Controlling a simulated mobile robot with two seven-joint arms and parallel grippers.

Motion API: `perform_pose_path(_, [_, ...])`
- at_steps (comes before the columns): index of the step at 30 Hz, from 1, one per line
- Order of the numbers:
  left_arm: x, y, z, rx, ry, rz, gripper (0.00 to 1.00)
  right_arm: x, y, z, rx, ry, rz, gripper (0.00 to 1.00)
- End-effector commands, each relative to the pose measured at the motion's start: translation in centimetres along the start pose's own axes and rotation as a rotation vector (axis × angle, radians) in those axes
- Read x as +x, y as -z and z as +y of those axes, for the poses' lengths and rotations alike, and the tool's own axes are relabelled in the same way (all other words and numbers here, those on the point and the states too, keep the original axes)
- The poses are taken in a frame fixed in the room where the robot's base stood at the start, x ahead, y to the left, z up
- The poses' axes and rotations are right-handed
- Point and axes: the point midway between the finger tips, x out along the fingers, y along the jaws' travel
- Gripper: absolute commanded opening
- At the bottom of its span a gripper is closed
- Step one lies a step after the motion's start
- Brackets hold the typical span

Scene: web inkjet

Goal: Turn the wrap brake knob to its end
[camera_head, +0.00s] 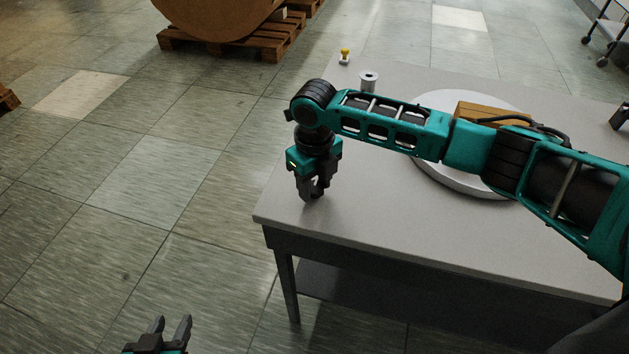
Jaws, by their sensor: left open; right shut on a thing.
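My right gripper (312,190) points straight down over the near left corner of the table. Its fingers are shut around a small greyish thing, mostly hidden between them. It stands where a knob on the table top could be, but I cannot make out its shape or how far it is turned. My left gripper (172,326) is at the bottom edge of the view, open and empty, over the floor and well apart from the table.
The grey table (400,245) carries a white round turntable (460,183) with a brown box (493,113), partly behind my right arm. A silver spool (369,80) and a small yellow-topped item (345,55) stand near its left edge.

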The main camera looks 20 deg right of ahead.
Motion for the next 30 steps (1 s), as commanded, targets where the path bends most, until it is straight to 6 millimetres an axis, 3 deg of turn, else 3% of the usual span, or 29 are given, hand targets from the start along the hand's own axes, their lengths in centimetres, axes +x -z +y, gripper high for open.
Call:
perform_pose_path(9, [0.0,0.0,0.0,0.000,0.000,0.000,0.43,0.0,0.0,0.0,-0.001,0.001,-0.001,0.70])
perform_pose_path(17, [0.0,0.0,0.0,0.000,0.000,0.000,0.43,-0.2,-0.1,0.0,0.000,0.001,-0.002,0.70])
perform_pose_path(23, [0.1,-0.2,0.0,0.000,0.000,0.000,0.43,-2.9,-0.1,0.0,-0.001,0.001,-0.006,0.70])
perform_pose_path(30, [0.1,-0.1,0.0,0.000,0.000,0.000,0.43,-8.4,-0.1,0.0,-0.001,0.002,-0.006,0.70])
